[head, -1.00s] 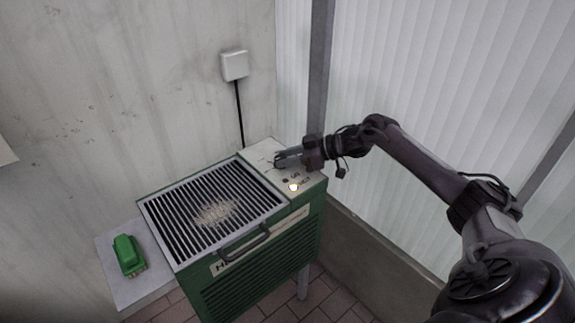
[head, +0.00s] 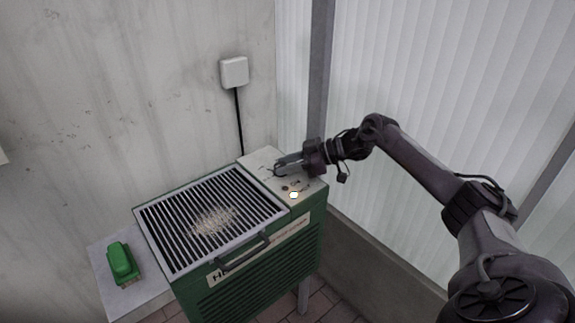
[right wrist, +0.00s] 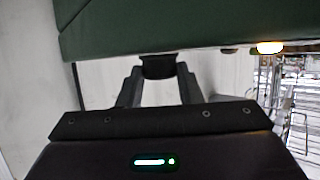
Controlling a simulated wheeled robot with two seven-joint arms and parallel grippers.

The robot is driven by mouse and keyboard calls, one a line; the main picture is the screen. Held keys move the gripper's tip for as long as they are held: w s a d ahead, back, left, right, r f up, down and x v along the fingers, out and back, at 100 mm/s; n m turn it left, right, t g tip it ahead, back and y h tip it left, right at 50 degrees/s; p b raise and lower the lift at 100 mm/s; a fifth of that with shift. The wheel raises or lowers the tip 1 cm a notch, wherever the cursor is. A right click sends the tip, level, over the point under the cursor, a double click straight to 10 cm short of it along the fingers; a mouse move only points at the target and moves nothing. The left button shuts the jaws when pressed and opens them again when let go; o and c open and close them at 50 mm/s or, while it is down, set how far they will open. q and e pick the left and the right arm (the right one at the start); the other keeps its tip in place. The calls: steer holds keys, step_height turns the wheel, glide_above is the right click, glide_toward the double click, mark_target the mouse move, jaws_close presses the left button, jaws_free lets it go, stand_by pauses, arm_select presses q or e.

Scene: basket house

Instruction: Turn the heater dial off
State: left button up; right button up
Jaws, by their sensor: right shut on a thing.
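The green heater (head: 262,262) has a slatted grille on top and a pale control panel (head: 262,160) at its right end. My right gripper (head: 279,167) reaches over this panel from the right. In the right wrist view, its two fingers (right wrist: 158,75) are shut on a dark dial (right wrist: 158,66) in front of a pale surface. The dial's pointer and markings cannot be read. A lamp (head: 293,195) glows near the panel's front edge, and it also shows in the right wrist view (right wrist: 270,47). My left gripper is not in view.
A green brush-like object (head: 122,262) lies on a grey side shelf (head: 98,255) left of the heater. A dark handle (head: 243,252) sticks out at the heater's front. A white wall box (head: 234,71) with a black cable is behind. A ribbed wall (head: 450,90) stands at the right.

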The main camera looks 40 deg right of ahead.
steer(key=o, duration=1)
steer(key=shift+a, duration=0.1)
steer(key=shift+w+r, duration=0.1)
steer(key=shift+r, duration=0.45)
arm_select(q)
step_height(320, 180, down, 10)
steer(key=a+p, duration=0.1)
steer(key=p, duration=0.2)
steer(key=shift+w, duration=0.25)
arm_select(e)
steer(key=shift+r, duration=9.45)
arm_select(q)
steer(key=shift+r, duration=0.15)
